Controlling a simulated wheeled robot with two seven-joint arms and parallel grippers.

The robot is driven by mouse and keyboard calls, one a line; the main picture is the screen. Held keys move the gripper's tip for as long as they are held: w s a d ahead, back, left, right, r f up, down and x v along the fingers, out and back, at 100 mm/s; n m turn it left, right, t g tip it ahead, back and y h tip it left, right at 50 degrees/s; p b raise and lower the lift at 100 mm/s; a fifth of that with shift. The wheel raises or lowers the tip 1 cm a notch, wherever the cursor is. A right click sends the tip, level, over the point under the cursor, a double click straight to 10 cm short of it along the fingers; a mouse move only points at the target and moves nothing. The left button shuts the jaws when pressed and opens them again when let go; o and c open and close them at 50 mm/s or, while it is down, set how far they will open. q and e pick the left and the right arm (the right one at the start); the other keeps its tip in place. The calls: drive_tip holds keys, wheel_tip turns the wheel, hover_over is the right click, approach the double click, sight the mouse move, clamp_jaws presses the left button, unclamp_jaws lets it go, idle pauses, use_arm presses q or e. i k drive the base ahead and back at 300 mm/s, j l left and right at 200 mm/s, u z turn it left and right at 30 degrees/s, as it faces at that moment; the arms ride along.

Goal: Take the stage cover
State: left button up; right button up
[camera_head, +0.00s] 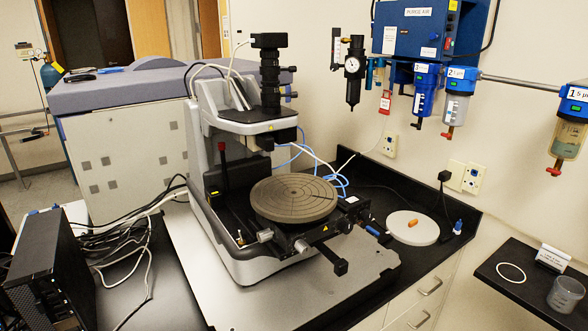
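A flat white disc (408,233) with a small orange piece (412,223) on it lies on the black bench, right of the profiler; it looks like the stage cover. The profiler (225,175) stands on a grey plate in the middle. Its round, grooved brown-grey stage (293,203) is bare on top. Neither of my grippers is in view.
A black computer case (50,270) and tangled cables stand at the left. A small black shelf (510,285) at the lower right holds a white ring, a clear beaker (566,295) and a label. Filters and a blue box (425,35) hang on the wall behind.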

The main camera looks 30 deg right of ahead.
sight(412, 228)
drive_tip(key=z, duration=1.7)
